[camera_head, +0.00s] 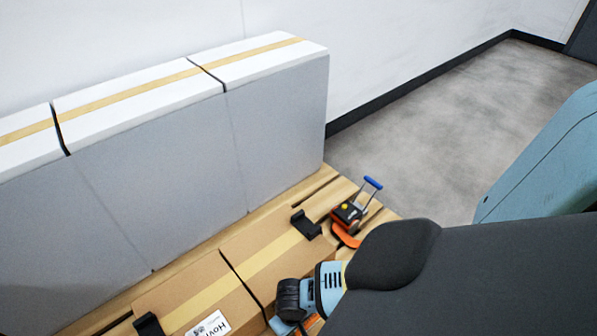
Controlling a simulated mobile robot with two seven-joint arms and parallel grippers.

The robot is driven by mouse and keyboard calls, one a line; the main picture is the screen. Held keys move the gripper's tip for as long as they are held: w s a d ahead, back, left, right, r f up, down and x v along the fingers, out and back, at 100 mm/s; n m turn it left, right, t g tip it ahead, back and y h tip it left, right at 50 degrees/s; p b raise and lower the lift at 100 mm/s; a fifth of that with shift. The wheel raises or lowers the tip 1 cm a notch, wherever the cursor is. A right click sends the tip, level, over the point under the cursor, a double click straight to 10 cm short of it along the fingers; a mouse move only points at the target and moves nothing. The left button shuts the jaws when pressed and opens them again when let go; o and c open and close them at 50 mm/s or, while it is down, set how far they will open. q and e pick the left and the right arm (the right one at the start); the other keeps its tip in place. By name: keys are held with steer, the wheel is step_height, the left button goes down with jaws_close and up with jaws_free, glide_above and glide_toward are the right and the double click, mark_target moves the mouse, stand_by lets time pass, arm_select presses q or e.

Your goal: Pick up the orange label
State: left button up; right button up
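An orange piece (345,236) that may be the orange label lies at the far right end of the cardboard surface. It is partly under a small black device (349,212) with a blue-topped handle. Another bit of orange (313,323) shows at the bottom edge, below my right arm's light blue and black wrist; I cannot tell what it is. My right arm comes in from the right and covers the lower right. Its fingers cannot be made out, so I cannot tell whether they hold anything. My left gripper is not in view.
Cardboard boxes (182,292) with tan tape lie in front. A black clip-like part (305,225) sits on them, and another black part (148,325) is at the bottom left. Tall grey-white boxes (280,130) stand behind along the wall. Bare floor (450,120) lies beyond at right.

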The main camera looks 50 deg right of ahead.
steer(key=shift+r, duration=0.1)
steer(key=shift+c, duration=0.4)
steer(key=c, duration=0.5)
jaws_close()
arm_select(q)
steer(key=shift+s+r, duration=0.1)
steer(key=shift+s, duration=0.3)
